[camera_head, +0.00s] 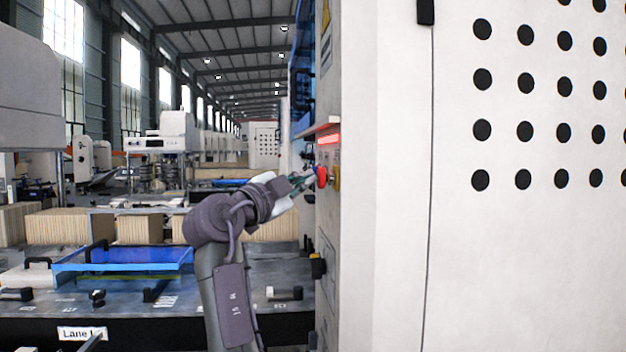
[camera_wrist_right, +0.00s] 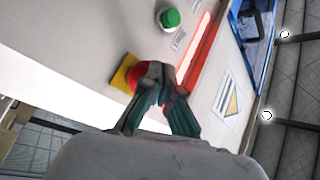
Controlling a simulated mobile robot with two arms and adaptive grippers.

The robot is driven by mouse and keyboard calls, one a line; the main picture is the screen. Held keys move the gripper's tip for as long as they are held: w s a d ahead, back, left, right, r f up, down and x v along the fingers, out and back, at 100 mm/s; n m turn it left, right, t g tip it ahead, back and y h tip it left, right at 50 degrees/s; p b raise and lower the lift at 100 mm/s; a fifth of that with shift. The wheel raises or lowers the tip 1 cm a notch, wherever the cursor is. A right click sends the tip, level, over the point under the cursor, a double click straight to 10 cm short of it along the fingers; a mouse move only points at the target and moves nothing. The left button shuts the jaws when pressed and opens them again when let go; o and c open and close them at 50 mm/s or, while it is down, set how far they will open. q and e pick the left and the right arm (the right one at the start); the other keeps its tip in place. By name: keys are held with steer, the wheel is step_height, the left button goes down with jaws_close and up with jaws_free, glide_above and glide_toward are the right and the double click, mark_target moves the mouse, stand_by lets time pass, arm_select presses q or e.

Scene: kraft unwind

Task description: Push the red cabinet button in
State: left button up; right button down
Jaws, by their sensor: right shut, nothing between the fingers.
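The red button (camera_head: 322,176) is on the side face of the white cabinet (camera_head: 385,200), in the middle of the head view. In the right wrist view the red button (camera_wrist_right: 146,76) sits on a yellow base, partly hidden behind my fingers. My right gripper (camera_head: 312,178) is shut and empty, with its fingertips at the button. In the right wrist view my right gripper (camera_wrist_right: 160,82) overlaps the button's edge; I cannot tell whether it is touching. My left gripper is not in view.
A green button (camera_wrist_right: 170,18) and a lit red strip (camera_wrist_right: 193,52) are beside the red button on the panel. A black latch (camera_head: 317,266) sticks out below the button.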

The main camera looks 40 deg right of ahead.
steer(key=shift+a, duration=0.15)
steer(key=shift+w+a, duration=0.65)
steer(key=shift+a, duration=0.25)
steer(key=w+a, duration=0.1)
steer(key=a+p, duration=0.1)
steer(key=w+a, duration=0.1)
steer(key=a, duration=0.1)
steer(key=shift+w+a, duration=0.1)
steer(key=shift+w, duration=0.2)
steer(key=shift+f, duration=0.1)
